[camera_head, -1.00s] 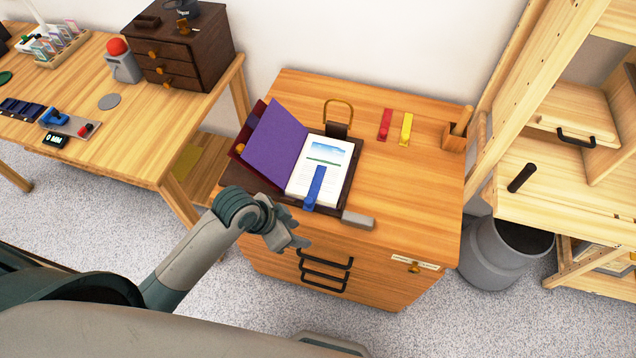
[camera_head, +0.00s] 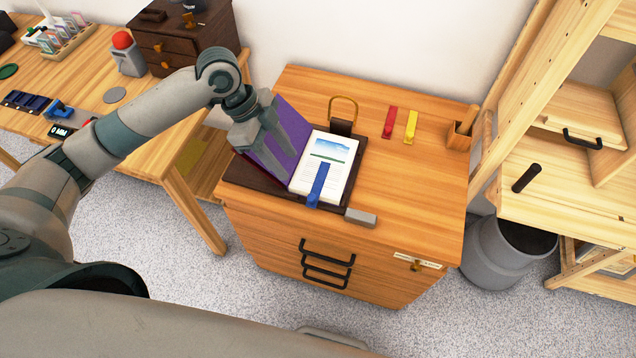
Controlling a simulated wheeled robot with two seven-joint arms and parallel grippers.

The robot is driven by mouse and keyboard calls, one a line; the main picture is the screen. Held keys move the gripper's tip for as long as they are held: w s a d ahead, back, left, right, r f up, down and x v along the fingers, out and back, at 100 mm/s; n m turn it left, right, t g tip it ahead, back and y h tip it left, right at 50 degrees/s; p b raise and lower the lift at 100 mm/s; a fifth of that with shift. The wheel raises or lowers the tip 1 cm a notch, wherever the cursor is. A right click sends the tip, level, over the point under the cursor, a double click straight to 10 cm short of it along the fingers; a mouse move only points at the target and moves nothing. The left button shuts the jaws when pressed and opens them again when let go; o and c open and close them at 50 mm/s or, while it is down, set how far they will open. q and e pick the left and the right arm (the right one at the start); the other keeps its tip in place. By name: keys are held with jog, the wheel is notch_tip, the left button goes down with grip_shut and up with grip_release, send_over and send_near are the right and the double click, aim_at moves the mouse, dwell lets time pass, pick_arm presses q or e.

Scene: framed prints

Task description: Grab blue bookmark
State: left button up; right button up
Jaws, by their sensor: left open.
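The blue bookmark (camera_head: 318,184) lies on the lower part of the white page (camera_head: 338,157) of an open book. Its lower end hangs past the page's near edge. The book's purple cover (camera_head: 290,128) stands open and tilted on the left. My left gripper (camera_head: 278,150) is open and empty, pointing down over the purple cover, to the upper left of the bookmark and apart from it. It hides part of the cover. My right gripper does not show.
The book rests on a dark tray (camera_head: 262,179) on a wooden cabinet (camera_head: 400,180). A grey block (camera_head: 360,217) lies at the tray's near right. Red (camera_head: 388,122) and yellow (camera_head: 411,126) bookmarks lie farther back. A brass ring (camera_head: 343,107) on a dark base stands behind the book.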

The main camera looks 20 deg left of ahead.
pick_arm(q)
jog(key=shift+w+a+r+m, duration=0.1)
jog(key=shift+a+r+m, duration=0.05)
jog(key=shift+a+r, duration=0.35)
jog(key=shift+w+a+r+m, duration=0.15)
jog(key=shift+a+r, duration=0.15)
jog(key=shift+r, duration=0.3)
jog(key=shift+s+d+f, duration=0.1)
jog(key=shift+f, duration=0.05)
jog(key=p+x, duration=0.3)
jog(key=x, duration=0.9)
jog(key=shift+p, duration=0.3)
jog(key=shift+s, duration=0.1)
